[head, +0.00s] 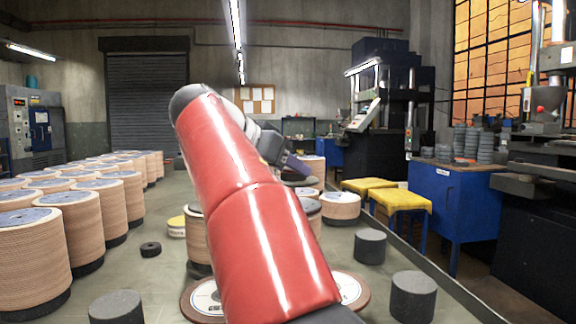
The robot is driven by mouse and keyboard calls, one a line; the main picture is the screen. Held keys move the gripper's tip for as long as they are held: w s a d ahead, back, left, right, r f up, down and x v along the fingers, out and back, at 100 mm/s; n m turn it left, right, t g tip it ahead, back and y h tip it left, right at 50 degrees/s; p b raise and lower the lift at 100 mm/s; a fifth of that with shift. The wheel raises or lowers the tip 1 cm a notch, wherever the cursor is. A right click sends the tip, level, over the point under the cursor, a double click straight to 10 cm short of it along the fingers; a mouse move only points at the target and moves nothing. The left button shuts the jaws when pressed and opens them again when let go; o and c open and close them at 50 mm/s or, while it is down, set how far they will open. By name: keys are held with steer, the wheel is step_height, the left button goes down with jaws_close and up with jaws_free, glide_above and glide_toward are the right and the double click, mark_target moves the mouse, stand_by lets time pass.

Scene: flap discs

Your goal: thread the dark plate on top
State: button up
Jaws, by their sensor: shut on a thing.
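My red arm crosses the middle of the view and hides much of the bench behind it. My gripper (298,168) shows beyond the arm, small and dark, pointing down to the right. It is shut on the dark plate (300,182), a thin dark disc that shows just under the fingers. The plate is above or against a tan stack of discs (310,208); I cannot tell whether they touch. Whether a rod passes through the plate is hidden.
Rows of tall tan disc stacks (66,240) fill the left. Dark cylinders (413,297) stand at front right, another (370,246) behind it. A small black ring (150,249) lies left of my arm. A labelled disc (350,290) lies partly under it. Yellow-topped stools (402,199) stand beyond the bench.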

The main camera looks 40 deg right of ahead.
steer(key=shift+f+b, duration=0.8)
steer(key=shift+f, duration=0.1)
steer(key=shift+f+b, duration=1.1)
steer(key=shift+f, duration=0.1)
steer(key=o, duration=1.5)
steer(key=shift+c, duration=0.2)
steer(key=p+v, duration=0.1)
steer(key=v, duration=0.6)
steer(key=shift+a+r, duration=0.15)
steer(key=shift+a, duration=0.25)
